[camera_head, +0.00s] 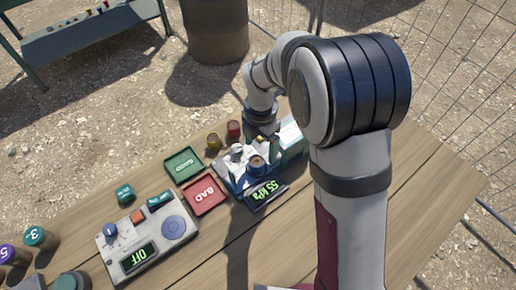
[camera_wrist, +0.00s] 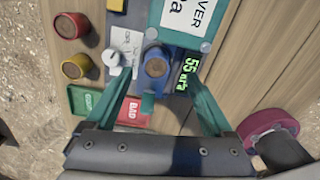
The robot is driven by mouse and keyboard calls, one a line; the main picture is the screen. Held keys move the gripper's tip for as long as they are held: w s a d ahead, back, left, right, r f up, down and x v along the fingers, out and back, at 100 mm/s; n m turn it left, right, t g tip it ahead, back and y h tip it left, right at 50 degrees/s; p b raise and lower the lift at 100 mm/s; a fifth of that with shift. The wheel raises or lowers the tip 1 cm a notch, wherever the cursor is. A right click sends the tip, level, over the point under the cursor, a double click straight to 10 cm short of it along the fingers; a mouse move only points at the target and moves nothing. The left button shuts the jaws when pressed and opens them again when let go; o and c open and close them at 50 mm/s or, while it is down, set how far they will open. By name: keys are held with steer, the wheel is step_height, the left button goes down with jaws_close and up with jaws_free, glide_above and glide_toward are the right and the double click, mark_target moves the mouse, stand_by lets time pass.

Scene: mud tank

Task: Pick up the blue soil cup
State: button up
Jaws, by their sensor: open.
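The blue soil cup (camera_head: 257,163), filled with brown soil, stands upright on a blue testing device (camera_head: 236,184) with a green "55 kPa" display. In the wrist view the blue cup (camera_wrist: 157,66) is ahead of my gripper (camera_wrist: 153,84), roughly centred between its two teal fingers. The fingers are spread wide, with nothing held. Whether the fingertips are level with the cup is hard to tell. In the head view my arm reaches over the back of the table, and its fingers are mostly hidden.
A yellow cup (camera_head: 214,142) and a red cup (camera_head: 234,130) stand behind the device. A green GOOD tray (camera_head: 184,164) and a red BAD tray (camera_head: 204,195) lie to its left. A grey box (camera_head: 147,235) reading "OFF" is further left. The front right table is bare.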

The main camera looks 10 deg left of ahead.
mark_target(257, 161)
steer(key=f, duration=0.5)
steer(key=a+f, duration=0.1)
steer(key=f, duration=0.1)
steer(key=shift+s+f, duration=0.1)
steer(key=shift+f, duration=0.2)
jaws_close()
